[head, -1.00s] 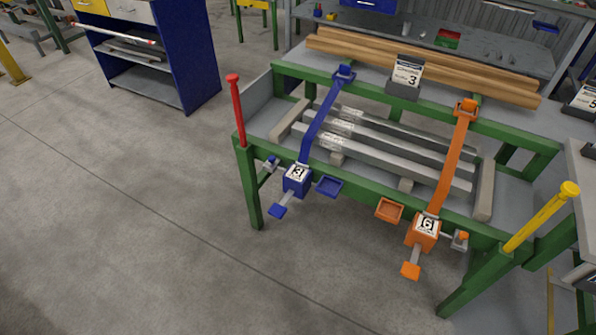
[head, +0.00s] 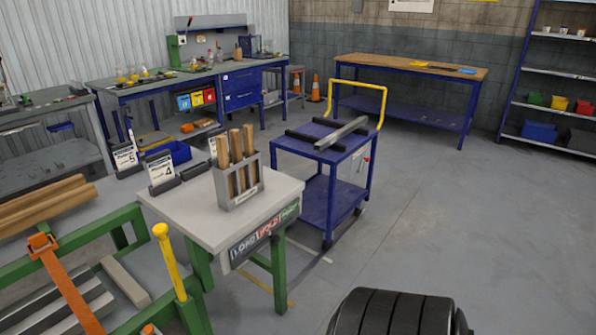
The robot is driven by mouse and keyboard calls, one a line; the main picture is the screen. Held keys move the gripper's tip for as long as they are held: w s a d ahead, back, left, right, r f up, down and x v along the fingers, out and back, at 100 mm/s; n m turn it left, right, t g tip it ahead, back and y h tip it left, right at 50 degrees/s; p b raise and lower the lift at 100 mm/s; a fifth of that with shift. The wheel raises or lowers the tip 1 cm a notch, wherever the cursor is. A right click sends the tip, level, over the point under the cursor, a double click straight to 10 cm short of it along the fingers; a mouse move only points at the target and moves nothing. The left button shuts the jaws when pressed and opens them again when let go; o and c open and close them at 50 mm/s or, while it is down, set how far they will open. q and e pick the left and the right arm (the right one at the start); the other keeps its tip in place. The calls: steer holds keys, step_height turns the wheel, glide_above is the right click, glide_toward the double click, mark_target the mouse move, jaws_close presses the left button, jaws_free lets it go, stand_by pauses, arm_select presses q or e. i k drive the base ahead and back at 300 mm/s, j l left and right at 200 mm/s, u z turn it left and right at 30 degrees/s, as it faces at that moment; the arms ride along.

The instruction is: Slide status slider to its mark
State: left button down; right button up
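A status board (head: 264,237) with coloured fields and lettering, LOAD and HOLD among them, is fixed along the front edge of a small white-topped table in the head view. Its last field, at the right end, is green and too small to read. A small dark piece at the board's lower edge may be the slider, but I cannot tell for sure. I cannot make out its mark. Neither of my grippers shows in this view.
The white-topped table (head: 187,205) bears a grey rack (head: 240,188) with wooden-handled tools. The green runout table (head: 128,214) with a yellow post (head: 168,258) adjoins at left. A blue cart (head: 318,198) stands behind. Floor at right is open.

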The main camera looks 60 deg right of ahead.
mark_target(276, 238)
steer(key=z, duration=1.85)
